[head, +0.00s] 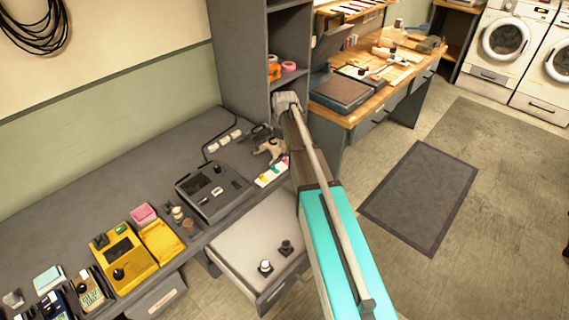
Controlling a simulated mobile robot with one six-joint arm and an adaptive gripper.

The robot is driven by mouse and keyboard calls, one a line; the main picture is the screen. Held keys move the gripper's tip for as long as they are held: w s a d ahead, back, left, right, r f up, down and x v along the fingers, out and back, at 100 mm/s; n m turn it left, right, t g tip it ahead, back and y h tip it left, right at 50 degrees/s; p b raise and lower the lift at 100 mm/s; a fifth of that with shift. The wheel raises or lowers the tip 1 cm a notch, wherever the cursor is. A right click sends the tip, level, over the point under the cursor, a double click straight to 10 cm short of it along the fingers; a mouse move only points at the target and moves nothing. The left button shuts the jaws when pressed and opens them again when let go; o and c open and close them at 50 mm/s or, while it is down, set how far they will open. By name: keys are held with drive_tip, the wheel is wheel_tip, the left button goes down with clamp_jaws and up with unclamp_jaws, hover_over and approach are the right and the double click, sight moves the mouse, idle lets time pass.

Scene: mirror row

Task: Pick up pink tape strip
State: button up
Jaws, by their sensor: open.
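A small row of coloured strips (271,173) lies at the right edge of the grey bench, with white, yellow and green parts. A pinkish bit shows at its right end, too small to tell if it is the pink tape strip. A pink ring, like a tape roll (288,66), sits on the cabinet shelf beside an orange one (274,72). My gripper (268,152) appears as a tan and dark shape just above and behind the row of strips. It is open, with nothing seen between its fingers. My arm hides part of the bench end.
The grey bench (120,160) carries a dark grey device (213,190), a yellow device (122,258) and a pink block (143,214). An open drawer (245,230) with two small knobs juts out below. A tall grey cabinet (235,50) stands behind my gripper.

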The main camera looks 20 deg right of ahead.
sight(287, 161)
drive_tip(key=shift+f, duration=0.15)
drive_tip(key=shift+s+f+b, duration=0.1)
drive_tip(key=shift+f+b, duration=2.35)
drive_tip(key=shift+b, duration=0.15)
clamp_jaws()
